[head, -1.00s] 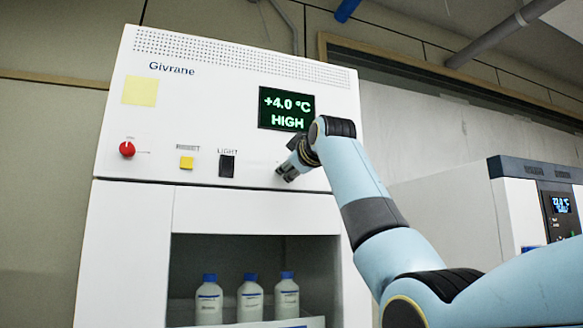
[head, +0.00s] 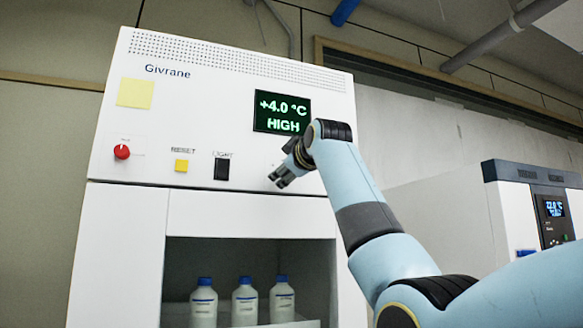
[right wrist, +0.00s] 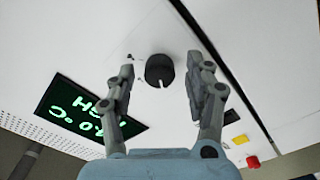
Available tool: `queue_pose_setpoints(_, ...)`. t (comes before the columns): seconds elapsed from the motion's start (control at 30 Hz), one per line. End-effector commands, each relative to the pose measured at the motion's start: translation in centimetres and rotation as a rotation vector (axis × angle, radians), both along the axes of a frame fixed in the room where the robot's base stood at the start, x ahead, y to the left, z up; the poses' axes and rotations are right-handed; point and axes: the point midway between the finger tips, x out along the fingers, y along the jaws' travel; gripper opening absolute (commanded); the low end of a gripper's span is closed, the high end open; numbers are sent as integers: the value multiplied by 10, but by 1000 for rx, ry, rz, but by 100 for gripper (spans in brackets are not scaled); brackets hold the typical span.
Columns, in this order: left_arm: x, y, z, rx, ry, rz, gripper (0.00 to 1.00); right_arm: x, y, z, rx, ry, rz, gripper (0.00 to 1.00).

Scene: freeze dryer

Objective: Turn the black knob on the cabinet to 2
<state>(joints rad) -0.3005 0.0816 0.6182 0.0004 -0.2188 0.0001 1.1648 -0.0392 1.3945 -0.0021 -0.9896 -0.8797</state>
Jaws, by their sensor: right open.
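The white cabinet (head: 225,120) has a green-lit display (head: 282,112) reading +4.0 °C HIGH. The black knob (right wrist: 159,69) shows in the right wrist view, with a light pointer line on its face toward the bottom of the picture. In the head view my right gripper and arm hide the knob. My right gripper (head: 281,180) is at the panel's lower right. In the right wrist view its open fingers (right wrist: 162,88) stand on either side of the knob, with a gap at each side. My left gripper is not in view.
A red knob (head: 121,152), a yellow RESET button (head: 181,165) and a black LIGHT switch (head: 222,169) sit on the panel to the left. White bottles with blue caps (head: 244,303) stand in the opening below. Another white unit (head: 520,215) stands at right.

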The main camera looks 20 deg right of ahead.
Motion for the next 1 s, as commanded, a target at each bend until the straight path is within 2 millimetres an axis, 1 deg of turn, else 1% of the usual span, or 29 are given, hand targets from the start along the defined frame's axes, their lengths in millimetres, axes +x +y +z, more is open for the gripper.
queue_pose_setpoints(0.07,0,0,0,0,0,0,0,-7,0,0,0,-1,0,53)
queue_pose_setpoints(0.17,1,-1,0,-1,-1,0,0,-23,-1,0,0,-3,0,53)
queue_pose_setpoints(0.4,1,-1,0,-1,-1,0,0,-76,-2,0,0,-2,1,53)
queue_pose_setpoints(0.5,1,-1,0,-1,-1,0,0,-94,-3,-1,0,-1,1,53)
queue_pose_setpoints(0.6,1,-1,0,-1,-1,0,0,-107,-3,0,0,-1,1,53)
queue_pose_setpoints(0.77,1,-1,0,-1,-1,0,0,-116,-3,-1,0,2,1,53)
queue_pose_setpoints(1.0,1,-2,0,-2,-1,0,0,-117,-3,-1,0,1,1,53)
